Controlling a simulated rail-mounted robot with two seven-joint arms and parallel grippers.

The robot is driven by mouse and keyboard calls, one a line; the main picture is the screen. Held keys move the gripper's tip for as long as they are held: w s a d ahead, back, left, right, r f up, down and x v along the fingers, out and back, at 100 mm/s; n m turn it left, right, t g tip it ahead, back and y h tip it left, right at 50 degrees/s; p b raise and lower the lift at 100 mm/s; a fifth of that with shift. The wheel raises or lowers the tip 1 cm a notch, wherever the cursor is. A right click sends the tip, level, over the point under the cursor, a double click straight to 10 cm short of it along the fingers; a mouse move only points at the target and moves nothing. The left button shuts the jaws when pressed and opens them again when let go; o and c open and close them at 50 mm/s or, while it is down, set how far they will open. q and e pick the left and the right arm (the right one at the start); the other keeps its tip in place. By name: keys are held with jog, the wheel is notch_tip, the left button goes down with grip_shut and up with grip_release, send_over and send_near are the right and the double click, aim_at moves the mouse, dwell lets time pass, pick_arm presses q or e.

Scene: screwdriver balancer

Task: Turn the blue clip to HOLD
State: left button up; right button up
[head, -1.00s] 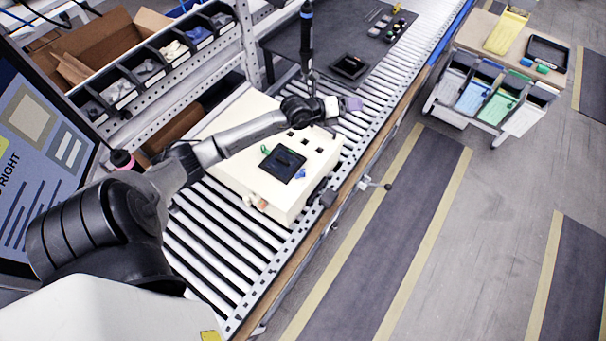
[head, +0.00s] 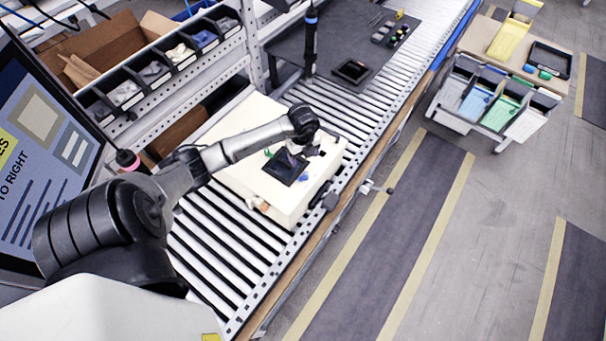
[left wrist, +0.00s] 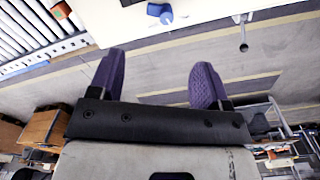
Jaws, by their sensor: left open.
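The blue clip (head: 303,176) sits on the top face of the cream box (head: 245,190), by the corner of a dark square panel (head: 281,170). In the left wrist view the blue clip (left wrist: 157,9) shows at the top edge, on the pale box surface with a dark part beside it. My left gripper (head: 313,150) is over the box, a little beyond the clip. In the left wrist view the purple fingers of my left gripper (left wrist: 157,82) are wide apart with nothing between them. The clip lies ahead of them, not touched. My right gripper is not in view.
A green clip (head: 267,153) is on the far side of the panel. The box stands on a roller conveyor (head: 205,245). A dark hanging tool (head: 310,45) and a dark mat (head: 350,40) are behind. A crank-like handle (head: 378,188) sticks out from the conveyor's right edge.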

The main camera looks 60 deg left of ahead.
aim_at(303, 175)
pick_arm(q)
notch_tip(303, 175, down, 13)
jog(key=shift+r+p, duration=0.15)
jog(key=shift+p, duration=0.4)
jog(key=c, duration=0.9)
